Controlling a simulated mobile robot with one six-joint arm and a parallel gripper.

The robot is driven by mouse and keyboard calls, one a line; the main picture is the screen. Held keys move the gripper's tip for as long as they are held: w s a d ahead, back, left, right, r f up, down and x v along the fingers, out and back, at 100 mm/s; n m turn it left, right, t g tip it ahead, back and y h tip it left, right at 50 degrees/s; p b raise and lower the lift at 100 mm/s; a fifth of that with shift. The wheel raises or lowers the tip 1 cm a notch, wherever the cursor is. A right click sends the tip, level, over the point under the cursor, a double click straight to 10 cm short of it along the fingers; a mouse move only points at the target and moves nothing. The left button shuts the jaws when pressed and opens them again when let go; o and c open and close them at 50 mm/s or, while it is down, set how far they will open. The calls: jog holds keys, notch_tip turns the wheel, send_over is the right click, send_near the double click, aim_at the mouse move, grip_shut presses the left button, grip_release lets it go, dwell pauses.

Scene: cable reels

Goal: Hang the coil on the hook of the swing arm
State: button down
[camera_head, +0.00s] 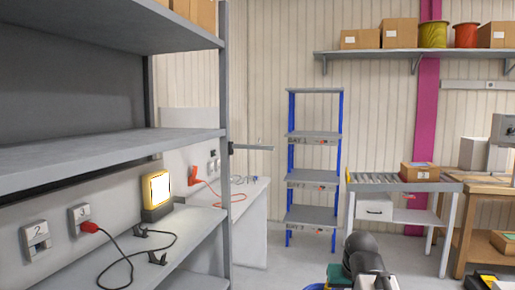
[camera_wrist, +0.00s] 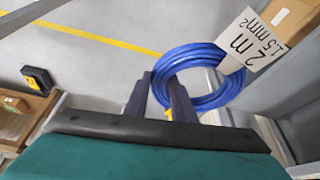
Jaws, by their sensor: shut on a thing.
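The coil (camera_wrist: 196,56) is a ring of blue cable with a white tag (camera_wrist: 248,40) reading "2 m 1.5 mm²". My gripper (camera_wrist: 160,86) is shut on the near left part of its ring, seen in the wrist view. In the head view, a blue sliver of the coil (camera_head: 313,287) shows at the bottom edge, beside the green part of my gripper; the rest is out of frame. The swing arm (camera_head: 250,147) is a grey bar jutting right from the shelf post, with a small upright tip near its end. The coil is apart from it.
A grey shelf rack (camera_head: 110,150) fills the left, with a yellow lamp (camera_head: 156,192) and cables on it. A blue-framed shelf (camera_head: 314,170) stands at the back. A roller table (camera_head: 400,183) and wooden bench (camera_head: 480,190) are right. Open floor lies between.

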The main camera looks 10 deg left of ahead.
jog(key=shift+r, duration=0.15)
jog(key=s+p+v, duration=0.1)
jog(key=p+v, duration=0.5)
jog(key=shift+s, duration=0.25)
jog(key=shift+d+r, duration=0.1)
jog(key=shift+d, duration=0.05)
dwell(0.6)
